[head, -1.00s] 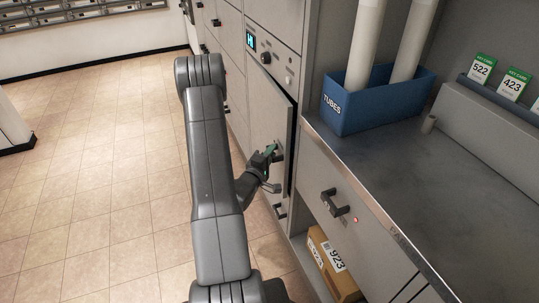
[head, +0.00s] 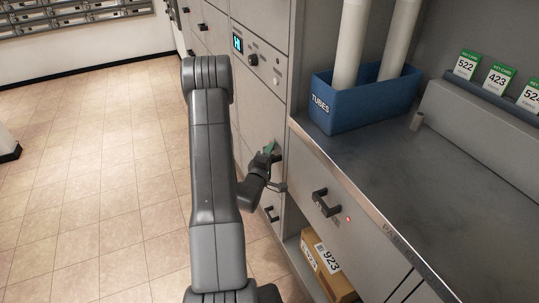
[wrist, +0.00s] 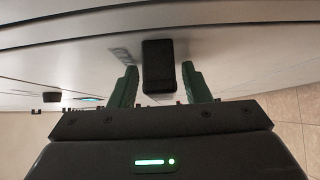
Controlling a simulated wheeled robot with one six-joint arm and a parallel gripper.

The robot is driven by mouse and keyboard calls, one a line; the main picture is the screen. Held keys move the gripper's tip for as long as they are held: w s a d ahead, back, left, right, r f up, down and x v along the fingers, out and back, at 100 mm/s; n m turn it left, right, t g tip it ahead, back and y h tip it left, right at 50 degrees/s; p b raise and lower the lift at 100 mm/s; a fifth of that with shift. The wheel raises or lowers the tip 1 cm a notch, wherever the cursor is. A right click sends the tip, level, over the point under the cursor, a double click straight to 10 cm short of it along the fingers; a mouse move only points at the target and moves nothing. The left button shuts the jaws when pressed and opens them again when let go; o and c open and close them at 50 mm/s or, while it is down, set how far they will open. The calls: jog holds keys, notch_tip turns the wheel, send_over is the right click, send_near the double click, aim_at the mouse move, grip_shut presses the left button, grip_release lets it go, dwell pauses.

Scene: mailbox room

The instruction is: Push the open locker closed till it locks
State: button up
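The grey locker door (head: 257,108) is below the lit "H" panel (head: 238,43) in the head view. It looks flush, or nearly so, with the cabinet front. Whether it is locked cannot be told. My gripper (head: 272,153) is at the door's lower right part, with green fingers toward it. In the wrist view my gripper (wrist: 158,85) has its two fingers apart, one on each side of a black handle (wrist: 158,65) on the door face. They do not visibly pinch it. Whether the fingertips touch the door is unclear.
A metal counter (head: 400,170) on the right holds a blue TUBES box (head: 360,103) and key cards (head: 498,78). A drawer handle (head: 326,203) sticks out below it, near a red light. A cardboard box (head: 327,265) is on a low shelf. The tiled floor (head: 90,190) at left is clear.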

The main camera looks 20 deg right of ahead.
jog(key=shift+f, duration=0.1)
dwell(0.5)
jog(key=shift+s+a, duration=0.1)
jog(key=shift+a, duration=0.05)
jog(key=v, duration=1.3)
jog(key=shift+s, duration=0.2)
jog(key=shift+a, duration=0.1)
jog(key=x, duration=1.3)
jog(key=shift+w+a, duration=0.1)
jog(key=shift+w, duration=0.25)
